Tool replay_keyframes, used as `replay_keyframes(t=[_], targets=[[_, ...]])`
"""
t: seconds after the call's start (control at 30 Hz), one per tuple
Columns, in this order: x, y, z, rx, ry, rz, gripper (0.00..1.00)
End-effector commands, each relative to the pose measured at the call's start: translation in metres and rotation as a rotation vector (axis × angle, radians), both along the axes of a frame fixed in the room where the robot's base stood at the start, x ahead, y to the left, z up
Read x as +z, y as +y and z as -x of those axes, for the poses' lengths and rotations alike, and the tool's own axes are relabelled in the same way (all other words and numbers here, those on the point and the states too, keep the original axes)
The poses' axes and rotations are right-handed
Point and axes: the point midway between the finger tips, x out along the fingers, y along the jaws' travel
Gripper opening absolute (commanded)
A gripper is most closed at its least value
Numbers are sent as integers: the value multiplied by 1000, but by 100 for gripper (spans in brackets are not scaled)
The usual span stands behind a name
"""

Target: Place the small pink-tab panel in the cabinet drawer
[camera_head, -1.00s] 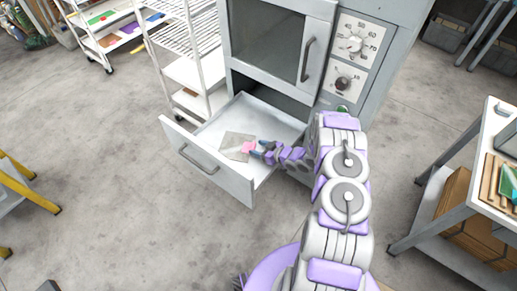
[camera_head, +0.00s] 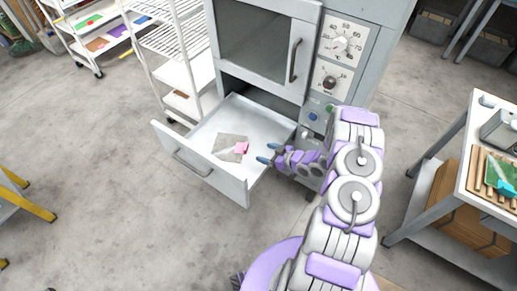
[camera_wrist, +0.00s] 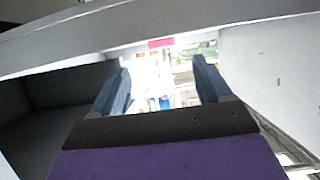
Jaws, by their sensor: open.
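The small grey panel (camera_head: 229,146) with a pink tab (camera_head: 241,148) lies in the open cabinet drawer (camera_head: 213,177), flat or nearly so on its floor. The pink tab points toward my gripper. My gripper (camera_head: 266,153) is open and empty, to the right of the tab with a small gap between them. In the wrist view my two blue-grey fingers (camera_wrist: 162,88) are spread apart with nothing between them. A pink patch (camera_wrist: 161,43), probably the tab, shows beyond them.
The grey cabinet (camera_head: 262,45) with dials stands behind the drawer. A white wire rack (camera_head: 172,45) is at its left. A worktable (camera_head: 478,180) with boards stands at the right. The floor in front of the drawer is clear.

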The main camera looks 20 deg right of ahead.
Motion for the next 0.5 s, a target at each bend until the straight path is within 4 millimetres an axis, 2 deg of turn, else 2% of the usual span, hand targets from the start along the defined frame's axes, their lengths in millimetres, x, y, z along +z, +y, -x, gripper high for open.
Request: replay_keyframes(t=[0.1,0.27,0.43,0.5], targets=[[8,-9,11,-2,0,1,78],[12,-16,18,-1,1,5,78],[22,-32,8,-21,47,95,78],[33,-44,0,-44,83,165,78]])
